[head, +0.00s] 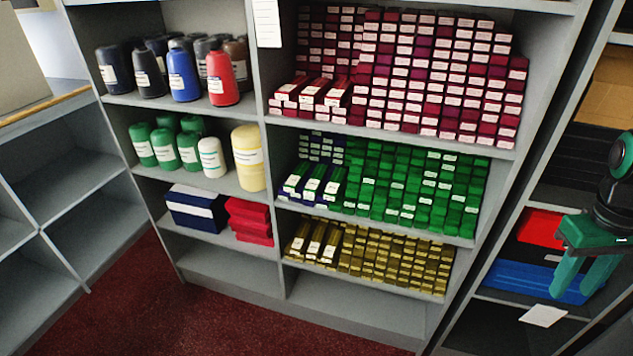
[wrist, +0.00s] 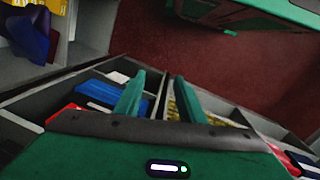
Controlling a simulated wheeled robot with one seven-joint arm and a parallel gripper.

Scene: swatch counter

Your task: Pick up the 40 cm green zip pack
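Many small green packs (head: 405,190) with pale labels stand stacked on the middle shelf in the head view. Beside them on the left lie a few packs with dark blue and green sides and white labels (head: 312,187). The labels are too small to read, so I cannot tell which pack is 40 cm. My gripper (head: 583,282) is at the right edge of the head view, well to the right of the green packs. Its two green fingers are apart with nothing held between them. In the wrist view my gripper (wrist: 158,92) is also open and empty.
Maroon packs (head: 440,75) fill the shelf above and gold packs (head: 390,262) the shelf below. Thread cones (head: 183,75) stand at the left. A grey upright (head: 500,220) separates the green packs from the shelf behind my gripper, where blue packs (head: 545,275) lie. Red floor is clear.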

